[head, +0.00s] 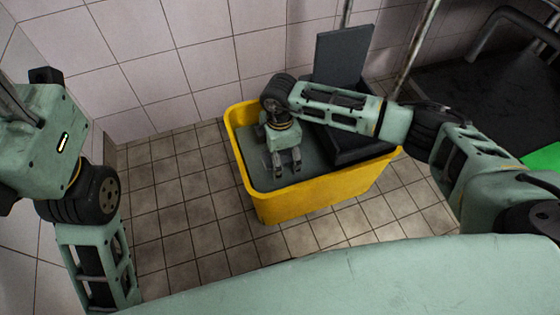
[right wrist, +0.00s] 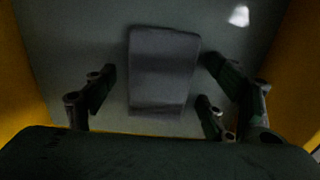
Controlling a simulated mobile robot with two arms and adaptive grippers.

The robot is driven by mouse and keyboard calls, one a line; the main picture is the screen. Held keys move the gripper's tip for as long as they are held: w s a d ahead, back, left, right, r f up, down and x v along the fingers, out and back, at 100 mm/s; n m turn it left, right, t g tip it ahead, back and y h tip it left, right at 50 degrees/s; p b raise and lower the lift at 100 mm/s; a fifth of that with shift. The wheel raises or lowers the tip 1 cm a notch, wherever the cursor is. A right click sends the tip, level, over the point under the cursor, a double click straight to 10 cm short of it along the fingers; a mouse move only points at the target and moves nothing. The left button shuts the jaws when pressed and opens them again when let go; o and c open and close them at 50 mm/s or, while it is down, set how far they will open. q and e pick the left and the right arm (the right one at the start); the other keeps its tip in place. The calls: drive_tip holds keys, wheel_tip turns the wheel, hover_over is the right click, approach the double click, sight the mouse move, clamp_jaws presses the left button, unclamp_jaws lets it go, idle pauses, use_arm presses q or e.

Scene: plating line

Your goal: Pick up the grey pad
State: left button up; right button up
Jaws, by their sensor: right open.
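The grey pad (right wrist: 163,68) shows in the right wrist view as a dark grey block with rounded corners. It lies on the grey-green bottom or surface inside the yellow tub (head: 318,200). My right gripper (head: 285,163) reaches down into the left part of the tub. In the right wrist view its open fingers (right wrist: 158,98) stand on either side of the pad, and nothing is held. The gap in height between fingers and pad cannot be told. In the head view the pad is not clearly seen under the gripper. My left gripper is outside the view.
A dark bin (head: 352,150) with a raised grey panel (head: 342,54) stands at the tub's right side, behind my right forearm. A black surface (head: 455,100) with a green patch (head: 543,157) is at the right. Tiled walls stand behind; the tiled floor (head: 170,215) left of the tub is clear.

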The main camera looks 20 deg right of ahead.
drive_tip(key=c, duration=1.3)
drive_tip(key=shift+r, duration=0.1)
